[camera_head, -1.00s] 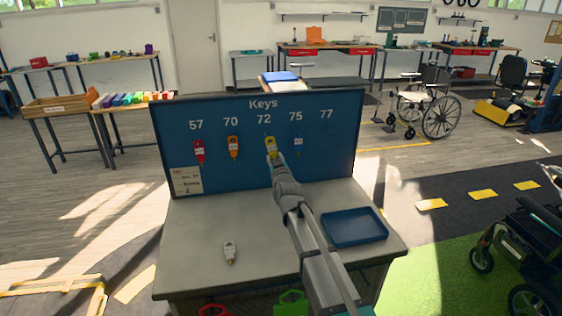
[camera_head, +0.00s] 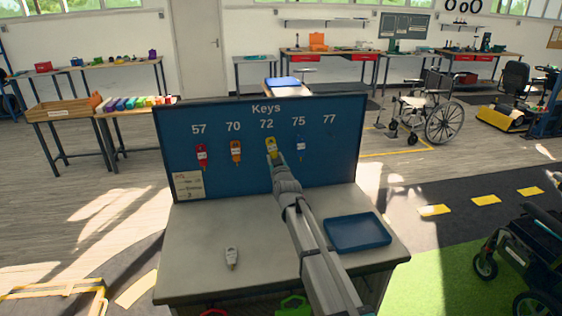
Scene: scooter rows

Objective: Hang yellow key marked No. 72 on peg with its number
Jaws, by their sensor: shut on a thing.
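The yellow key (camera_head: 271,146) is at the blue key board (camera_head: 330,165), just under the printed number 72 (camera_head: 266,124). My gripper (camera_head: 273,158) is shut on the yellow key's lower part and reaches up from the front. The gripper hides part of the key, and the peg behind it cannot be seen. I cannot tell whether the key is on the peg. The number on the key is too small to read.
A red key (camera_head: 202,155) hangs under 57, an orange key (camera_head: 236,151) under 70 and a blue key (camera_head: 301,146) under 75. The place under 77 looks bare. A white key (camera_head: 232,257) and a blue tray (camera_head: 357,233) lie on the grey desk (camera_head: 190,240).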

